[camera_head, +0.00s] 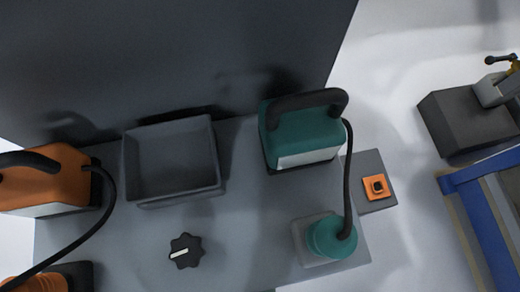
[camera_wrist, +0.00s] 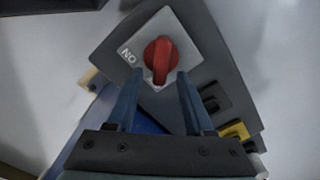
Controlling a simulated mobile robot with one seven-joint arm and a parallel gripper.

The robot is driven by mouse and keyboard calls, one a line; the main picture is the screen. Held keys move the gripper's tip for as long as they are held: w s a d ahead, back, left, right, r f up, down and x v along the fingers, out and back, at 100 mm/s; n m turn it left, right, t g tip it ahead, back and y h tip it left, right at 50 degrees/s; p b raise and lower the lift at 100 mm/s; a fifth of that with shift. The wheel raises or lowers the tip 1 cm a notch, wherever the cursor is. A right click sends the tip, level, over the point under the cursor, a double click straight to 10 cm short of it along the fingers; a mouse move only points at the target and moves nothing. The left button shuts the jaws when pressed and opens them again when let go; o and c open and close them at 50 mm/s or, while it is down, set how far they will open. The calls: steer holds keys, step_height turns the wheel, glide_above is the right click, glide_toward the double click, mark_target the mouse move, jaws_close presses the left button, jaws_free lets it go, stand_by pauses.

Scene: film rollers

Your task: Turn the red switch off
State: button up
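The red rotary switch (camera_wrist: 160,58) is near the top middle of the wrist view, on a light grey square plate (camera_wrist: 178,30) fixed to a dark grey box (camera_wrist: 200,45). The plate's lettering appears upside down and seems to read "ON". The red handle points down in the picture, toward my gripper. My gripper (camera_wrist: 158,76) is open, its two blue fingers on either side of the handle's lower end, with gaps showing. I cannot tell how deep the fingertips reach. Neither the red switch nor my gripper shows in the head view.
Black and yellow rocker-like parts (camera_wrist: 234,130) sit on the box's lower right.

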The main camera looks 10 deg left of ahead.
step_height(320, 180, up, 8)
steer(key=p, duration=0.4)
steer(key=shift+f, duration=0.2)
stand_by(0.4)
